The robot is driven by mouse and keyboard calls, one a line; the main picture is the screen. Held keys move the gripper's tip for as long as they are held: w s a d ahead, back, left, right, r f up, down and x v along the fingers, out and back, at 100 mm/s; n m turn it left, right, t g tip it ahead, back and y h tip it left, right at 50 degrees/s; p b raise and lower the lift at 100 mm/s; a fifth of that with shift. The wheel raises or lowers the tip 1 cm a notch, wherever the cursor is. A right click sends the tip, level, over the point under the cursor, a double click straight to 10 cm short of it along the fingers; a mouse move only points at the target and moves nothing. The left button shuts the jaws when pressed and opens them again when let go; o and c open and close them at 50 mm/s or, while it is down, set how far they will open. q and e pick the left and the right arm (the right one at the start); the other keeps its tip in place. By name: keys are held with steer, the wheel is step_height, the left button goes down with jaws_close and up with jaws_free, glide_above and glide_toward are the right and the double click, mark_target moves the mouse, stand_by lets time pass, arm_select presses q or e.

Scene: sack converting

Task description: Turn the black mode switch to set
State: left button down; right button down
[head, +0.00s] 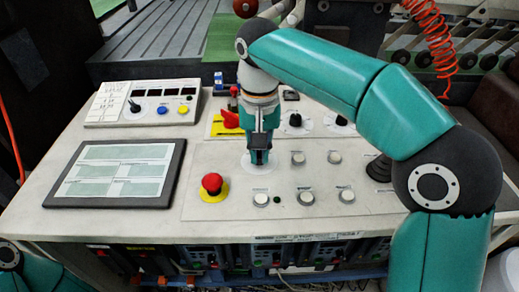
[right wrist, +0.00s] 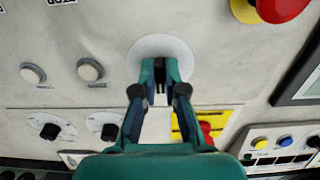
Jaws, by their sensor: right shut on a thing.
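My right gripper (head: 262,160) points down at a round white plate (head: 257,168) in the middle of the grey control panel. It is shut on the black mode switch, which its fingers almost wholly hide. In the right wrist view, the two teal fingertips (right wrist: 160,85) sit close together over the white plate (right wrist: 162,46), with a dark sliver between them. The switch's pointing direction and its labels cannot be made out. My left gripper is out of view.
A red emergency button (head: 212,183) on a yellow base is left of the gripper. Several white push buttons (head: 305,197) lie to its right. A red-and-yellow rotary switch (head: 230,118) and black knobs (head: 295,119) are behind. A flat display (head: 115,172) lies at left.

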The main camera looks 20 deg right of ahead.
steer(key=n+p, duration=0.3)
steer(key=n, duration=0.1)
steer(key=shift+d+r+p, duration=0.15)
steer(key=shift+r+p, duration=0.05)
steer(key=shift+p, duration=0.15)
steer(key=n+p, duration=0.1)
steer(key=n, duration=0.1)
steer(key=shift+n+p, duration=0.3)
steer(key=shift+d+f+n+p, duration=0.15)
steer(key=shift+n+p, duration=0.55)
steer(key=shift+n, duration=0.5)
steer(key=shift+w, duration=0.1)
steer(key=c, duration=1.2)
jaws_free()
steer(key=shift+c, duration=0.2)
